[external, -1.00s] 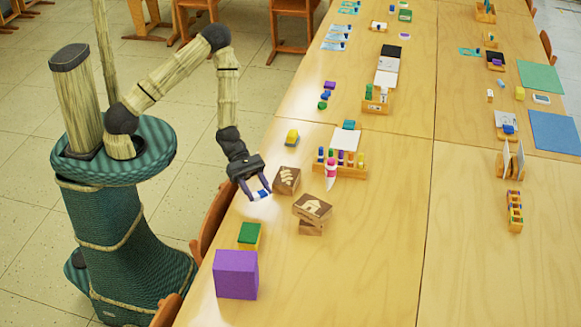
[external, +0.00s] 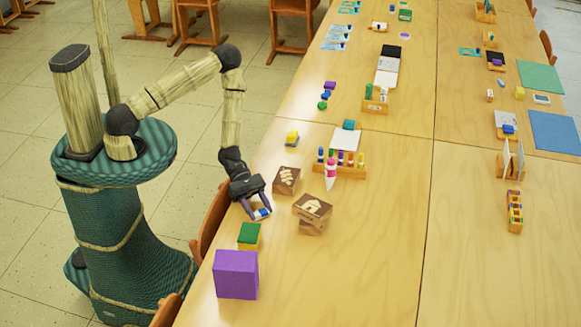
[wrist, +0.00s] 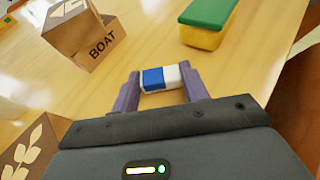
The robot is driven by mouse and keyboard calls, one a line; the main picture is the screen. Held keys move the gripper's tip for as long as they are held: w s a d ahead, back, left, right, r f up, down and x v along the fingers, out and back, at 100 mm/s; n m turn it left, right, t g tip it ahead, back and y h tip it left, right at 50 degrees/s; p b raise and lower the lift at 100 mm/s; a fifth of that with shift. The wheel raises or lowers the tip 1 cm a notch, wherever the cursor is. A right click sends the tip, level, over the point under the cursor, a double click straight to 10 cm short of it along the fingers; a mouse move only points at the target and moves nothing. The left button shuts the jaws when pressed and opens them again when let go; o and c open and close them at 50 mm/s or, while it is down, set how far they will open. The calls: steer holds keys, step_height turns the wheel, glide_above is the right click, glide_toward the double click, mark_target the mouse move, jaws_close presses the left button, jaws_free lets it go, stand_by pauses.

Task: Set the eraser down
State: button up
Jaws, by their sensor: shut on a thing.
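The eraser (external: 262,213) is a small white block with a blue band. In the wrist view the eraser (wrist: 160,78) lies crosswise between the two purple fingers of my gripper (wrist: 161,86). My gripper (external: 258,211) is shut on it, with a finger at each end. The eraser is low over the wooden table near its left edge; I cannot tell whether its underside touches the surface.
A green-and-yellow block (external: 249,235) and a purple cube (external: 236,275) stand nearer the camera. A chair (external: 212,222) is at the table's left edge. The table's right front (external: 350,270) is clear.

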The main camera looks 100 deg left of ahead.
steer(key=shift+f, duration=0.15)
steer(key=o, duration=1)
steer(key=shift+c, duration=0.2)
steer(key=shift+r, duration=0.25)
steer(key=v, duration=1.2)
steer(key=shift+f, duration=0.15)
